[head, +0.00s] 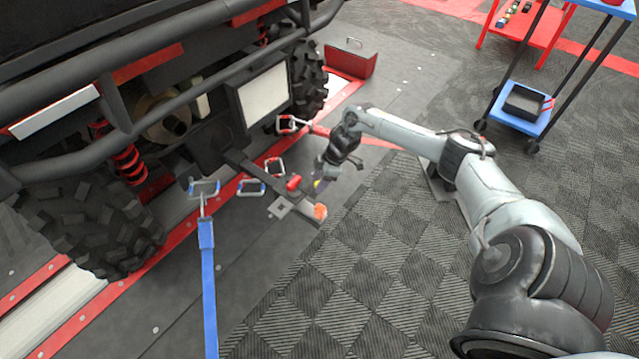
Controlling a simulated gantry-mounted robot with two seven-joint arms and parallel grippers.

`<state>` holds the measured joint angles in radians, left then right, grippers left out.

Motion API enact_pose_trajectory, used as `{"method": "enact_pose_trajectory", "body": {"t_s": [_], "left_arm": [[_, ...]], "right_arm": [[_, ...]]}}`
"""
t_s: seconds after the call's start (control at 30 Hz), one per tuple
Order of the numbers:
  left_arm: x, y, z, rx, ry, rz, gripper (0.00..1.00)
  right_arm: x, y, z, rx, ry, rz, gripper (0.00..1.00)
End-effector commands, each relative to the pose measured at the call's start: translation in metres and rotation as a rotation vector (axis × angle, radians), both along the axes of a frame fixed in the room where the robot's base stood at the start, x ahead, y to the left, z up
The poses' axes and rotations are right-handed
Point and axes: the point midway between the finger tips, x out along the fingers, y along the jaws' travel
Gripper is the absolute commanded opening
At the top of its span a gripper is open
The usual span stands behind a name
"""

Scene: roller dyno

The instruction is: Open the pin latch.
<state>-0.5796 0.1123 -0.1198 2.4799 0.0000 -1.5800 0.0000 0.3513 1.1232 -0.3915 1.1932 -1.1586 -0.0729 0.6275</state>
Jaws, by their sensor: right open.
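A dark hitch bar (250,170) sticks out from the back of the vehicle toward the lower right. Near its outer end is a small red part (294,183), which looks like the pin latch; its exact position is too small to tell. An orange piece (320,211) sits at the bar's tip, beside a grey plate (283,207). My right gripper (337,172) is open and empty, just right of and above the red part, apart from it as far as I can see. My left gripper is not in view.
The vehicle's tires (85,225) and bumper fill the left. A blue strap (207,270) with a metal hook runs up from the bottom. More metal loops lie near the bar. A blue cart (522,120) stands at the upper right. The checkered floor (370,260) is clear.

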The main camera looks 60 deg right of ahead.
Motion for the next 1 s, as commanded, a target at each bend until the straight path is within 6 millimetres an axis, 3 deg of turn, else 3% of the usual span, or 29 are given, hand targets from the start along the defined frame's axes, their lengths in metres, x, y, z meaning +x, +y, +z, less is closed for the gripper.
{"method": "enact_pose_trajectory", "body": {"t_s": [0.3,0.63,1.0], "left_arm": [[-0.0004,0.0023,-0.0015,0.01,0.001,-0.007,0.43],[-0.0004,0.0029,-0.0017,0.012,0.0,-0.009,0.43],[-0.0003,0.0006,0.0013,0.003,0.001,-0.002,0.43]], "right_arm": [[0.0006,0.0007,-0.0018,0.0,0.0,0.0,0.5],[0.0006,0.0005,-0.0018,0.0,0.0,0.0,0.01],[-0.0019,-0.001,-0.0009,-0.001,0.001,0.001,0.0]]}}
